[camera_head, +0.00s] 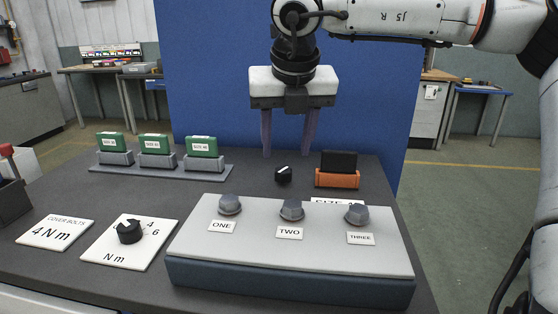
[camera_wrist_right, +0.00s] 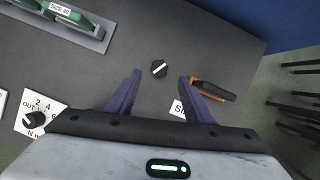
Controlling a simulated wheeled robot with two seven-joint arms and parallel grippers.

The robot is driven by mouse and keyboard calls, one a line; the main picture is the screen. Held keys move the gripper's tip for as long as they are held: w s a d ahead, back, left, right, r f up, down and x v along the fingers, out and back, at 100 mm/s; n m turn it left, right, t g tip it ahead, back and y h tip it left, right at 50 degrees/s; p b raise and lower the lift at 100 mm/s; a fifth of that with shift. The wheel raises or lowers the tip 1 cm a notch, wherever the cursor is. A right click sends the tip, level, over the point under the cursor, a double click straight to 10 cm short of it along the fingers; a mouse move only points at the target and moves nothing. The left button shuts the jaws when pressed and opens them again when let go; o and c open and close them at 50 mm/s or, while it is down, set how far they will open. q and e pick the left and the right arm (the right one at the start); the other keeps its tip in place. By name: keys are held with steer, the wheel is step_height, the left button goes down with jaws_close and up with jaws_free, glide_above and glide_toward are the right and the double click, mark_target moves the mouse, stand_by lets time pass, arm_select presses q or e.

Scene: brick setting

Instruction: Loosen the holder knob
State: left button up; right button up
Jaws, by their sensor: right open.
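The holder knob, a small black knob with a white line, stands on the dark tabletop beside the orange holder in the head view (camera_head: 283,174). It also shows in the right wrist view (camera_wrist_right: 158,69). The orange holder (camera_head: 337,180) has a black piece (camera_head: 339,160) upright in it and shows right of the knob in the wrist view (camera_wrist_right: 213,91). My right gripper (camera_head: 287,149) points down above the knob, open and empty. In the wrist view its purple fingers (camera_wrist_right: 160,77) are spread, with the knob showing between their tips. My left gripper is not in view.
A grey panel (camera_head: 285,255) with three grey knobs marked ONE, TWO and THREE stands in front. A black torque dial (camera_head: 130,231) sits on a white card at left. A rack (camera_head: 160,172) with three green pieces is behind it. A blue wall (camera_head: 210,80) stands behind the table.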

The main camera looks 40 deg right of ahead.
mark_target(283, 169)
steer(key=x, duration=0.5)
steer(key=shift+f, duration=0.25)
steer(key=shift+w+f, duration=0.15)
steer(key=shift+f, duration=0.05)
steer(key=shift+w+d+f, duration=0.1)
steer(key=c, duration=1)
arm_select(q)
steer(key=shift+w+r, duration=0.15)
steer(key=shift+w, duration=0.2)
arm_select(e)
steer(key=shift+c, duration=0.2)
